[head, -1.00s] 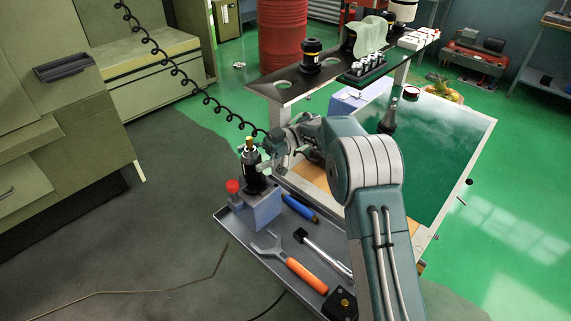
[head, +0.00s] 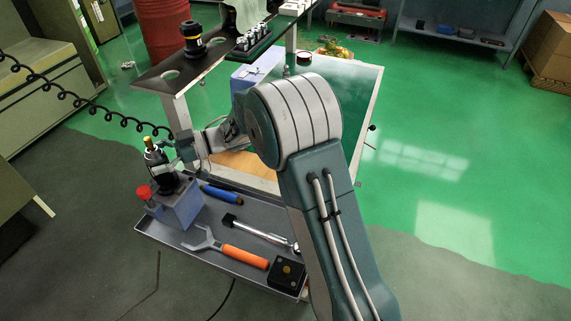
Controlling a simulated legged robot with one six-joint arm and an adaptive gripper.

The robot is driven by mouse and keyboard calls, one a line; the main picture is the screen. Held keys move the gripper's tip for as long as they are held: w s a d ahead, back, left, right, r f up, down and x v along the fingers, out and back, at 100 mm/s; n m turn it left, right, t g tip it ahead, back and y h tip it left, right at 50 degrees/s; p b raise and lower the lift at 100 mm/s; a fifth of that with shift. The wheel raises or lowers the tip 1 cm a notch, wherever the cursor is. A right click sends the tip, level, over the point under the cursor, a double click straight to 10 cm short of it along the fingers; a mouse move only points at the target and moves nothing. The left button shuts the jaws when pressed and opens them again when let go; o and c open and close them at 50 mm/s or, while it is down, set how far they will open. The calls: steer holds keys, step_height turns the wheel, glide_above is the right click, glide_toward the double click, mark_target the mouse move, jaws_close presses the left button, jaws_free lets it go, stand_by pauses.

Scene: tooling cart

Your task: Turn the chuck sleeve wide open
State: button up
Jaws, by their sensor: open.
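The chuck (head: 166,181), dark and upright with a brass-coloured tip (head: 148,142), stands on a blue-grey block (head: 184,208) on the cart's lower tray. Its sleeve is small in view and partly covered by the gripper, so I cannot tell how far it is turned. My gripper (head: 161,154) is open at the right side of the chuck's upper part, with its fingers close to it. Whether they touch the chuck is too small to tell. My arm comes in from the lower right.
A red knob (head: 144,192) stands beside the block. The grey tray (head: 168,236) also holds a blue-handled tool (head: 221,195), an orange-handled spanner (head: 245,256), a ratchet (head: 258,232) and a black box (head: 287,274). A coiled black cable (head: 87,102) hangs behind. An upper shelf (head: 160,78) overhangs the back.

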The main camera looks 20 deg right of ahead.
steer(key=m+t, duration=0.2)
steer(key=t, duration=0.1)
steer(key=m+t+h, duration=0.1)
steer(key=m+t, duration=0.2)
steer(key=t, duration=0.1)
steer(key=shift+t, duration=0.3)
steer(key=m+t+h, duration=0.2)
steer(key=t, duration=0.1)
steer(key=m+t+h, duration=0.2)
steer(key=t, duration=0.1)
steer(key=shift+m, duration=0.3)
steer(key=shift+d+m+t+h, duration=0.1)
steer(key=shift+m+t+h, duration=0.2)
steer(key=shift+t+h, duration=0.1)
steer(key=s+d+r+m+g+h, duration=0.2)
steer(key=s+d+h, duration=0.4)
steer(key=d, duration=0.6)
steer(key=s+d+r+m+g+h, duration=0.1)
steer(key=s+d+m+h, duration=0.4)
steer(key=s+d, duration=0.5)
steer(key=d+r+h, duration=0.1)
steer(key=d, duration=0.2)
steer(key=shift+s+r+g+h, duration=0.25)
steer(key=shift+r+g+h, duration=0.05)
steer(key=shift+r+g, duration=0.1)
steer(key=shift+f, duration=0.1)
